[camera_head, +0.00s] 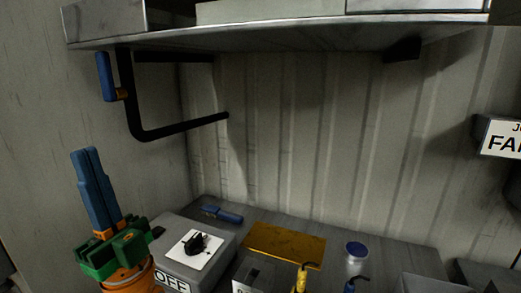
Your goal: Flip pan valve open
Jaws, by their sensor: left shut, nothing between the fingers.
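A blue lever handle (105,77) with a small orange piece at its lower end is mounted on a bent black pipe (135,122) at the upper left. The lever stands nearly upright, alongside the pipe's vertical run. I take it to be the valve; no label shows on it. My left gripper (87,153), with blue fingers on a green body, is at the lower left, pointing up. Its fingers are together and empty. In the picture the fingertips are below the lever, with a clear gap. My right gripper is not in view.
A metal shelf (290,37) overhangs the top. Below, a grey box (217,253) with a black knob (195,243) and an OFF label is close to my left gripper. The ribbed wall area is clear.

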